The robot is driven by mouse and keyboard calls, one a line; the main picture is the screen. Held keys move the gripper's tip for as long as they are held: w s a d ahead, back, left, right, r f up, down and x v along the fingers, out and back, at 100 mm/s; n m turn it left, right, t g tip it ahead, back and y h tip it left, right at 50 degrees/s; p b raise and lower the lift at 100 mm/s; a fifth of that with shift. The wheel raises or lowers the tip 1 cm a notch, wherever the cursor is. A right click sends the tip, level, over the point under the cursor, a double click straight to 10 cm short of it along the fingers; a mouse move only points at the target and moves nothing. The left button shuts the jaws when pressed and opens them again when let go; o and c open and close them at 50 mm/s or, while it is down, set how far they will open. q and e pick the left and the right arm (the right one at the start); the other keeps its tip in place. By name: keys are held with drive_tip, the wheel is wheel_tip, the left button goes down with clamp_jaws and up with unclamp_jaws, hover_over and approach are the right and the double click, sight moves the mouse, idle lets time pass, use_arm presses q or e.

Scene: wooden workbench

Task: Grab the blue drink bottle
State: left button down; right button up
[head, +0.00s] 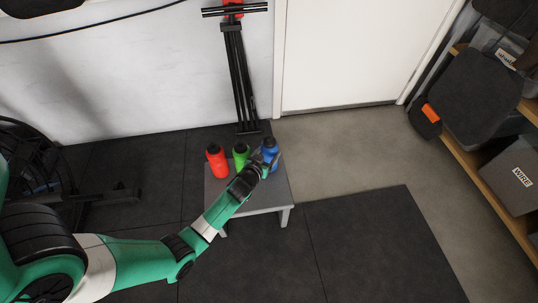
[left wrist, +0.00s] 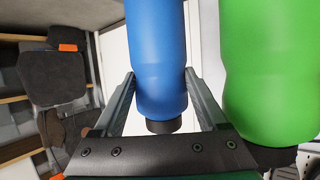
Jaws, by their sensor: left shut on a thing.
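The blue drink bottle (head: 270,150) stands upright at the right end of a row on a small grey table (head: 272,198). My left gripper (head: 264,164) reaches it from the front left and is shut on it. In the left wrist view the blue bottle (left wrist: 156,50) lies between the two fingers of my left gripper (left wrist: 160,78), one on each side, with its black cap toward the palm. In the head view the gripper hides part of the bottle. My right gripper is not in view.
A green bottle (head: 240,152) stands close to the left of the blue one and shows large in the left wrist view (left wrist: 268,70). A red bottle (head: 216,163) stands further left. A black folded stand (head: 240,80) leans behind the table. Floor to the right is clear.

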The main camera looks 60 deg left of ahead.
sight(267, 146)
use_arm(q)
drive_tip(key=shift+r, duration=0.15)
drive_tip(key=shift+r+p, duration=0.25)
drive_tip(key=shift+p, duration=0.05)
drive_tip(key=r+p, duration=0.1)
drive_tip(key=r, duration=0.1)
drive_tip(key=r+p, duration=0.1)
drive_tip(key=r, duration=0.1)
drive_tip(key=shift+s+d+p, duration=0.2)
drive_tip(key=shift+p, duration=0.2)
drive_tip(key=r+p, duration=0.1)
drive_tip(key=s+d+r+p, duration=0.2)
drive_tip(key=r, duration=0.1)
drive_tip(key=shift+s+d+r, duration=0.1)
drive_tip(key=shift+s+d, duration=0.15)
drive_tip(key=p+v, duration=0.2)
drive_tip(key=v, duration=0.8)
drive_tip(key=shift+s+d+r, duration=0.15)
drive_tip(key=shift+d+r, duration=0.05)
drive_tip(key=shift+d, duration=0.05)
